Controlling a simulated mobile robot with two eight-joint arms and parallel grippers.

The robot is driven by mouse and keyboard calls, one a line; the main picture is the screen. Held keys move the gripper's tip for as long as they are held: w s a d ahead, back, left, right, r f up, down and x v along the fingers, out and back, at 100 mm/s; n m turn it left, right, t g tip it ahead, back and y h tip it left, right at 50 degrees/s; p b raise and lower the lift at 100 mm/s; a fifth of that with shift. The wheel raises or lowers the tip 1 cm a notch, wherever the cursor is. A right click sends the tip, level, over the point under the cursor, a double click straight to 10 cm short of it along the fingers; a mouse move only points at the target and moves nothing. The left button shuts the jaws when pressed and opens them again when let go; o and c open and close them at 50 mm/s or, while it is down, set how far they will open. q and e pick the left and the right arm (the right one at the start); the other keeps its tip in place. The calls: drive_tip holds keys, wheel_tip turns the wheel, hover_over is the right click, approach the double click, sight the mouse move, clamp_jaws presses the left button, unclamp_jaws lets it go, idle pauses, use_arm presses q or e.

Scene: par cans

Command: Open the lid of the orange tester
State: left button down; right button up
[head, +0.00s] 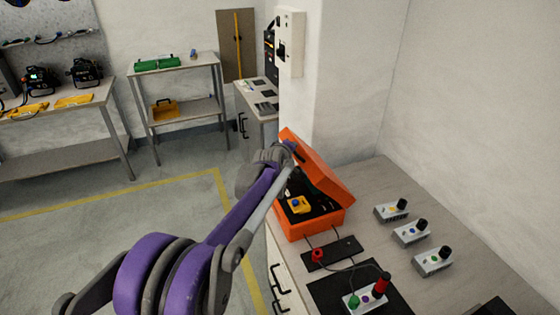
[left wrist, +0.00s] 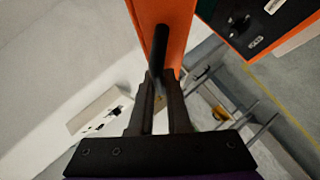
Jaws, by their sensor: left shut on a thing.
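The orange tester (head: 300,228) stands on the bench with its lid (head: 335,178) raised and tilted up, so its black inside with a small yellow part (head: 299,204) shows. My left gripper (head: 286,150) is at the lid's upper left edge. In the left wrist view the fingers of my left gripper (left wrist: 160,85) are shut on a black bar-like handle (left wrist: 161,45) on the orange lid (left wrist: 180,25). The exact contact in the head view is partly hidden by my wrist. My right gripper is not in view.
On the bench (head: 455,225), several small grey button boxes (head: 411,233) stand right of the tester. A black mat (head: 330,289) with a grey box and red knob (head: 382,283) lies in front. A wall column (head: 340,80) rises close behind the lid.

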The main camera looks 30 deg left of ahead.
use_arm(q)
drive_tip(key=w+d+r+m+g+y+p, duration=0.1)
drive_tip(key=w+d+r+p, duration=0.1)
drive_tip(key=w+d, duration=0.4)
drive_tip(key=w+d+r+m+g+p, duration=0.1)
drive_tip(key=w+d+r+g+p, duration=0.1)
drive_tip(key=w+d, duration=0.4)
drive_tip(key=shift+w+d+r+y+p, duration=0.15)
drive_tip(key=shift+w+r+y+p, duration=0.35)
drive_tip(key=shift+w, duration=0.75)
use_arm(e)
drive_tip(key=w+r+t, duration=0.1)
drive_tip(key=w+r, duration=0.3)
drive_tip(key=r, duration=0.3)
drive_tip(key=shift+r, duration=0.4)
use_arm(q)
drive_tip(key=shift+r, duration=0.1)
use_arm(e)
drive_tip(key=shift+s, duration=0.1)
use_arm(q)
drive_tip(key=c, duration=0.9)
unclamp_jaws()
drive_tip(key=shift+s, duration=0.1)
drive_tip(key=shift+b+v, duration=0.4)
drive_tip(key=shift+v, duration=5.05)
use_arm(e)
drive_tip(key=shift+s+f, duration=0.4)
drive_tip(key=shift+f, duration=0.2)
